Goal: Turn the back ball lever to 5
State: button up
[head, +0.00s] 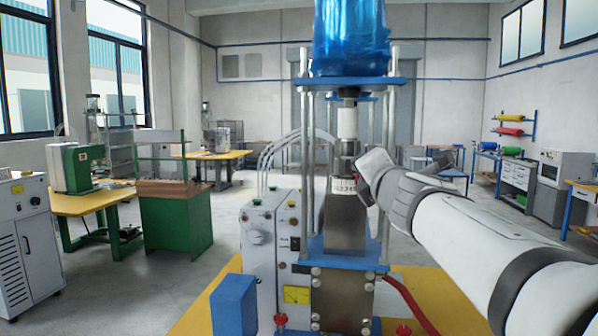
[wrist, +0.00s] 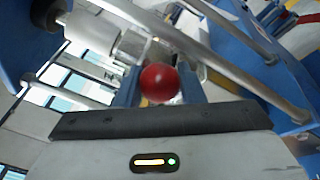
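The lever's red ball (wrist: 160,83) shows in the wrist view, between the two blue fingers of my gripper (wrist: 160,90). The fingers sit close against both sides of the ball, so my gripper appears shut on it. In the head view my arm reaches in from the right to the upright machine's column, and the fingertips and this ball are hidden there.
Steel rods (head: 309,130) and a blue plate (head: 352,80) surround the column, close to my arm. Two red knobs (head: 280,320) (head: 403,330) are low at the front. A white control box (head: 268,225) stands left of the column. A red hose (head: 408,300) lies at the right.

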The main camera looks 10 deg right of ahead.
jog(key=shift+o, duration=0.6)
jog(key=shift+a, duration=0.25)
jog(key=shift+d, duration=0.1)
jog(key=s+p, duration=0.2)
jog(key=s, duration=0.5)
jog(key=shift+s, duration=0.4)
jog(key=shift+f, duration=0.1)
